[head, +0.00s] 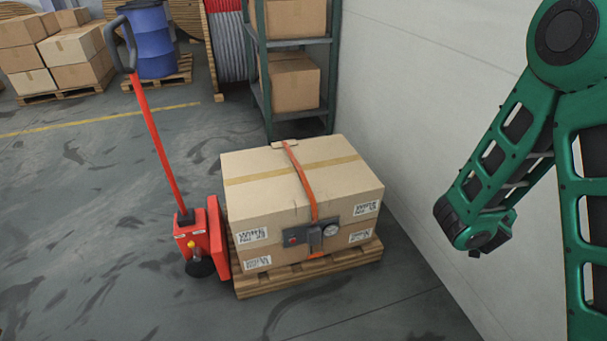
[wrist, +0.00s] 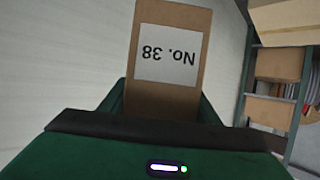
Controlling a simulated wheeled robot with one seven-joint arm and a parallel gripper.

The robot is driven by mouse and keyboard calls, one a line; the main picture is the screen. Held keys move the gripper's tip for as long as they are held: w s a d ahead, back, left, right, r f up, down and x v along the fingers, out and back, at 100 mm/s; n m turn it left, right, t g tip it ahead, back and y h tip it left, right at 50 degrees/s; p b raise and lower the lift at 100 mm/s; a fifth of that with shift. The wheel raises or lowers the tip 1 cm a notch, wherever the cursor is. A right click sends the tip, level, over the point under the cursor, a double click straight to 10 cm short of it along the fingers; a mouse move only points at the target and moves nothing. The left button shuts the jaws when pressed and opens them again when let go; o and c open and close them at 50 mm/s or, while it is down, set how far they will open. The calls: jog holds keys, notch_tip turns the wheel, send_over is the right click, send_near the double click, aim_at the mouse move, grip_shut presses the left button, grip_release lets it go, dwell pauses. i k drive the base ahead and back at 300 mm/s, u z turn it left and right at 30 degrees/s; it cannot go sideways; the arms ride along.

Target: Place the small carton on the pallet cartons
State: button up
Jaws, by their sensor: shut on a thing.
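The small carton (wrist: 168,62) is brown with a white label reading "No. 38", upside down in the wrist view. My gripper (wrist: 165,95) is shut on it, with a green finger on each side. In the head view, the pallet cartons (head: 262,190) stand stacked on a wooden pallet (head: 300,280). An orange strap (head: 303,180) runs over their top, and a grey panel with a round gauge (head: 329,231) is on their front. My arm is at the right, apart from the stack. I cannot make out the small carton in the head view.
A red pallet jack (head: 197,240) with an upright handle stands at the left of the stack. A green shelf (head: 262,100) with cartons is behind it. A white wall (head: 420,110) runs along the right.

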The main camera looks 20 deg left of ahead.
aim_at(264, 187)
jog(key=u, duration=0.3)
jog(key=i, duration=1.75)
jog(key=u, duration=0.35)
